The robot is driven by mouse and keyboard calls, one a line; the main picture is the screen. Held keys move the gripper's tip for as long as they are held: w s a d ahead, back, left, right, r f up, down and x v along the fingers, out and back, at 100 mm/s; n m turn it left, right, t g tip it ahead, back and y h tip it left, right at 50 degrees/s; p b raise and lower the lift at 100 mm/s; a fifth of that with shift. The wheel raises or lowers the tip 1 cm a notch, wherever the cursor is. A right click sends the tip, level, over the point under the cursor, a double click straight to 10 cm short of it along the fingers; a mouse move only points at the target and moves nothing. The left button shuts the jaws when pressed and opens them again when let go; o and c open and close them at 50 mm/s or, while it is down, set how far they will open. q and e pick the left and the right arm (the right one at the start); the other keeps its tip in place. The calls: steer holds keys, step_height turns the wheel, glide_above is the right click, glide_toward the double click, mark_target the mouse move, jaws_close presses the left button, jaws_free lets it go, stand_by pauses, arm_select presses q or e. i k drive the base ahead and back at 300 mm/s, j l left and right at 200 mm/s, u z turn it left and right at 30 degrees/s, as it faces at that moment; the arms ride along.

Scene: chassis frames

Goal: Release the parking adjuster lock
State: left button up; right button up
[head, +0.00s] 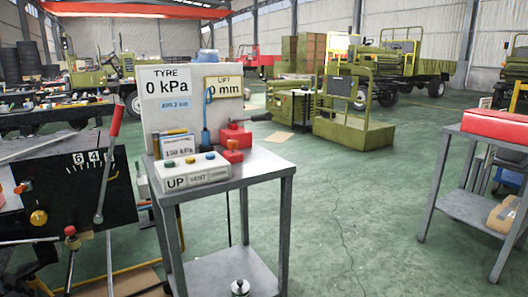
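A black panel (105,190) with white numerals stands at the left, partly cut by other parts. A long lever (104,172) with a red grip stands nearly upright in front of it. A yellow-orange knob (38,218) sits low on the panel's left. A red knob (70,231) tops a thin rod below the panel. I cannot tell which of these is the parking adjuster lock, and no label for it is readable. Neither of my grippers shows in the head view.
A grey metal stand (262,162) holds gauges reading 0 kPa and 0 mm and a white button box (191,174) marked UP. A red case (498,127) lies on a grey table at the right. Green floor (340,210) is clear between them. Green vehicles stand behind.

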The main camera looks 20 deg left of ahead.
mark_target(25, 186)
steer(key=u, duration=1.6)
